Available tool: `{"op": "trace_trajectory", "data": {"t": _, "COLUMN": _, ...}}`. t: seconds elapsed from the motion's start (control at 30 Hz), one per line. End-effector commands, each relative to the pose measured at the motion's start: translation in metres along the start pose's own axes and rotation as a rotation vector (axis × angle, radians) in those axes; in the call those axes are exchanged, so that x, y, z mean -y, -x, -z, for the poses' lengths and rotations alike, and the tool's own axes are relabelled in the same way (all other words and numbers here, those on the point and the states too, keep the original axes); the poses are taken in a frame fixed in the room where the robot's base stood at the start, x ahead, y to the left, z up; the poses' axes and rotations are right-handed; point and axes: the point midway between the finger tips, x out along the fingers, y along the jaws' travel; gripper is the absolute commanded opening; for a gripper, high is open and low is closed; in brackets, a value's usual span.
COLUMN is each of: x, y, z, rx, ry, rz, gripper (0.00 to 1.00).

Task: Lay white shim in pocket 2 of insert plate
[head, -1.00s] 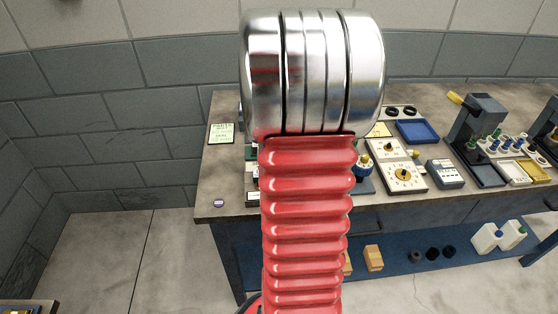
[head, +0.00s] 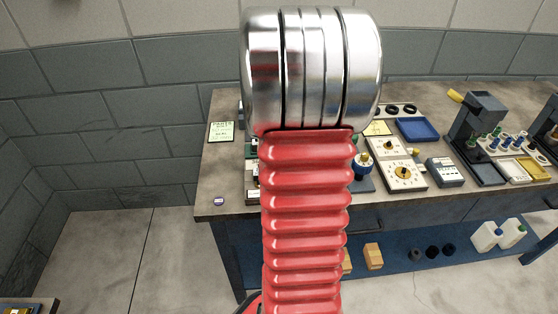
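I cannot make out the white shim or the insert plate in the head view. My own red ribbed arm and its silver joint stand in the middle and hide part of the workbench (head: 228,190). My gripper does not show, so its state and what it may hold cannot be seen. Small items show only partly at the left edge of my arm, too covered to name.
On the bench right of my arm are dial plates (head: 403,174), a blue tray (head: 417,130), a grey box (head: 444,172) and a dark rack (head: 480,125). A green note (head: 221,131) lies at the left. The bench's left front is mostly clear.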

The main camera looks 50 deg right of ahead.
Motion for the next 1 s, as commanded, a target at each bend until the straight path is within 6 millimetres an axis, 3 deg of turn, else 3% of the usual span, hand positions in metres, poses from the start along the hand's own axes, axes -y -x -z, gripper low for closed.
{"op": "trace_trajectory", "data": {"t": 0.37, "x": 0.0001, "y": -0.0055, "z": 0.0, "rx": 0.0, "ry": 0.0, "rz": 0.0, "gripper": 0.0}}
{"op": "trace_trajectory", "data": {"t": 0.4, "x": 0.0001, "y": -0.0054, "z": 0.0001, "rx": -0.001, "ry": 0.0, "rz": 0.0, "gripper": 0.13}}
{"op": "trace_trajectory", "data": {"t": 0.7, "x": 0.0004, "y": -0.0056, "z": -0.0002, "rx": 0.0, "ry": 0.0, "rz": 0.0, "gripper": 0.33}}
{"op": "trace_trajectory", "data": {"t": 0.83, "x": 0.0003, "y": -0.0057, "z": -0.0003, "rx": 0.001, "ry": 0.0, "rz": 0.0, "gripper": 0.33}}
{"op": "trace_trajectory", "data": {"t": 1.0, "x": 0.0002, "y": -0.0058, "z": -0.0004, "rx": 0.001, "ry": 0.0, "rz": 0.0, "gripper": 0.22}}
